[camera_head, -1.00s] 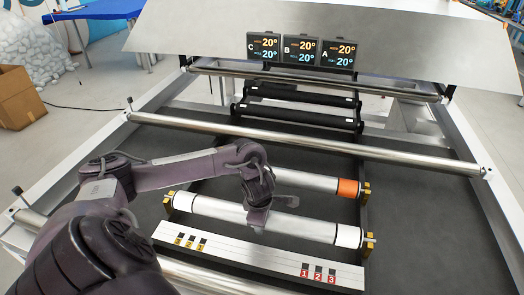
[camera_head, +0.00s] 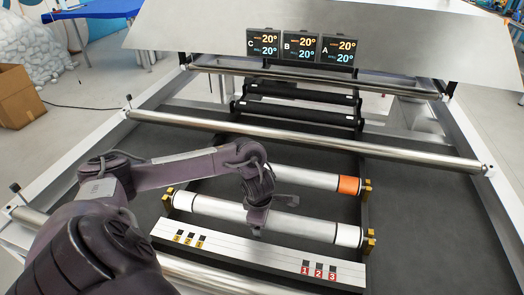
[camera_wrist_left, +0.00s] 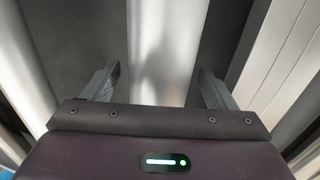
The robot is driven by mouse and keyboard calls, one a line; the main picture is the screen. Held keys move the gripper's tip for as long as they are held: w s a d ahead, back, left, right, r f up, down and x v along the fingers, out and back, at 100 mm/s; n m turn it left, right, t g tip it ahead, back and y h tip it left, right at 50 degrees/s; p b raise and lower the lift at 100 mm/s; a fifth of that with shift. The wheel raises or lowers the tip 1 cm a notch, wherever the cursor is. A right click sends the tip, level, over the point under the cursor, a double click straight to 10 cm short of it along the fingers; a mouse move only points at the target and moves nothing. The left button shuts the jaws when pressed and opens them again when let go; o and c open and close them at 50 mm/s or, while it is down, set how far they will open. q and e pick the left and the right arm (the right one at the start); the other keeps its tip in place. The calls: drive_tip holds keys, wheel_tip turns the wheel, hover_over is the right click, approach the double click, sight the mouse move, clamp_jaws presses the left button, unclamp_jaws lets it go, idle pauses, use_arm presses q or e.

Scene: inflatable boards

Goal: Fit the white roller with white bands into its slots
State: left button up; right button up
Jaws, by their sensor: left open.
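The white roller with white bands (camera_head: 300,224) lies crosswise at the front of the frame, its ends at the gold brackets (camera_head: 369,241) on the right and left. I cannot tell whether its ends are fully seated. My left gripper (camera_head: 270,215) is over the roller's middle and hides part of it. In the left wrist view, the roller (camera_wrist_left: 156,50) runs between the fingers of the gripper (camera_wrist_left: 158,80). The fingers are open, with gaps beside the roller. My right gripper is not in view.
Behind it lies a roller with an orange band (camera_head: 348,186). A pale rail (camera_head: 255,256) with numbered marks lies in front. A long metal bar (camera_head: 300,140) crosses farther back, before black rollers (camera_head: 295,115) and displays (camera_head: 301,48). The dark bed at right (camera_head: 425,215) is clear.

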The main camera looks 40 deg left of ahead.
use_arm(q)
drive_tip(key=shift+s+f, duration=0.1)
drive_tip(key=p+v, duration=0.1)
drive_tip(key=v, duration=0.6)
drive_tip(key=shift+r+p, duration=0.3)
drive_tip(key=shift+r, duration=0.2)
drive_tip(key=shift+f, duration=0.1)
